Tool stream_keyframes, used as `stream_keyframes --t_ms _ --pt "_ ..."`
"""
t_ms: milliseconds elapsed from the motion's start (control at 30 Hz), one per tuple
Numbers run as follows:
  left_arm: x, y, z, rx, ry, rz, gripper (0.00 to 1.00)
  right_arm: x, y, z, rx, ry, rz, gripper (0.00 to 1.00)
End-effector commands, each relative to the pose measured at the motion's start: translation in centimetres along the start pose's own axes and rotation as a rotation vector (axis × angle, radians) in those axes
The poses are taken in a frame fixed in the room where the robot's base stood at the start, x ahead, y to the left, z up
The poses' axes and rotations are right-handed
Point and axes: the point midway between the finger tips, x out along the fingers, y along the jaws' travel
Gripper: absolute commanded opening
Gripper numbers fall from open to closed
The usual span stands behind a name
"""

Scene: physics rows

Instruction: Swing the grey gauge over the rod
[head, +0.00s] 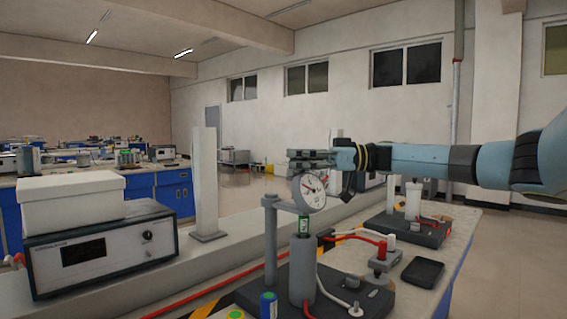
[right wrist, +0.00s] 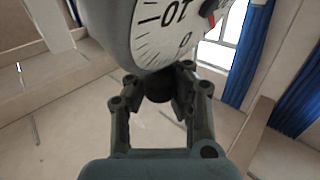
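The grey gauge (head: 311,191) has a round white dial and hangs on a grey arm from an upright post (head: 270,240). Below it stands a thick grey rod (head: 302,270) with a green-marked piece at its top, close under the gauge. My right gripper (head: 300,158) reaches in from the right, just above the dial. In the right wrist view, the dial (right wrist: 165,30) looms close at the top. The fingers (right wrist: 163,95) are partly closed, with a dark round part between them. I cannot tell whether they press on it. My left gripper is out of view.
A white box (head: 72,200) sits on a black instrument (head: 100,250) at the left. A pale upright plate (head: 206,185) stands behind. A second fixture (head: 412,215), red and white cables, and a black flat device (head: 422,272) lie to the right on the bench.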

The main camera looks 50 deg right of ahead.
Motion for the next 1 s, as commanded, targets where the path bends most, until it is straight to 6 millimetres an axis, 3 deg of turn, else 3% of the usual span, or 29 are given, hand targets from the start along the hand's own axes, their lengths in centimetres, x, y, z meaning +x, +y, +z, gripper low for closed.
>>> stream_keyframes --t_ms 400,767,1000 --pt "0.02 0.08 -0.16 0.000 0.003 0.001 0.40 -0.59 0.21 0.24 -0.002 -0.008 0.002 0.00" --pt "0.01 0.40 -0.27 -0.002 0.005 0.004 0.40 -0.46 0.19 0.01 -0.002 -0.003 0.002 0.48" --pt "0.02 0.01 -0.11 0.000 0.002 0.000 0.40 -0.43 0.15 -0.05 -0.002 -0.001 0.001 0.48"
